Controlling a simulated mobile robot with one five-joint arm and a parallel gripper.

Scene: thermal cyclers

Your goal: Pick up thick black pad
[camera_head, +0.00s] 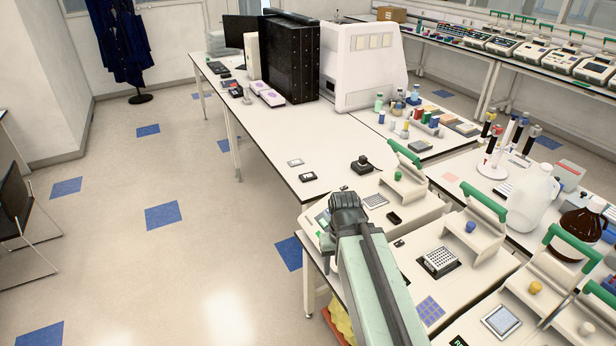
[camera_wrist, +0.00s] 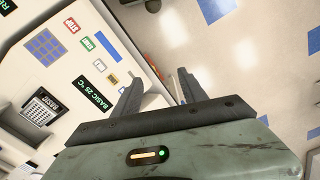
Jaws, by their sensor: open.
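Several small dark items could be the thick black pad, and I cannot tell which: a flat dark block (camera_head: 419,146) by the coloured pads, a black block with a knob (camera_head: 361,165), and a small black item with a pale label (camera_head: 308,176). All lie on the benches beyond my gripper, apart from it.
Thermal cyclers with raised lids and green handles (camera_head: 484,208) fill the bench at the right. A white jug (camera_head: 532,200) and a brown bottle (camera_head: 581,228) stand behind them. A black case (camera_head: 290,60) and white machine (camera_head: 362,65) stand farther back. The white bench (camera_head: 268,130) has clear room.

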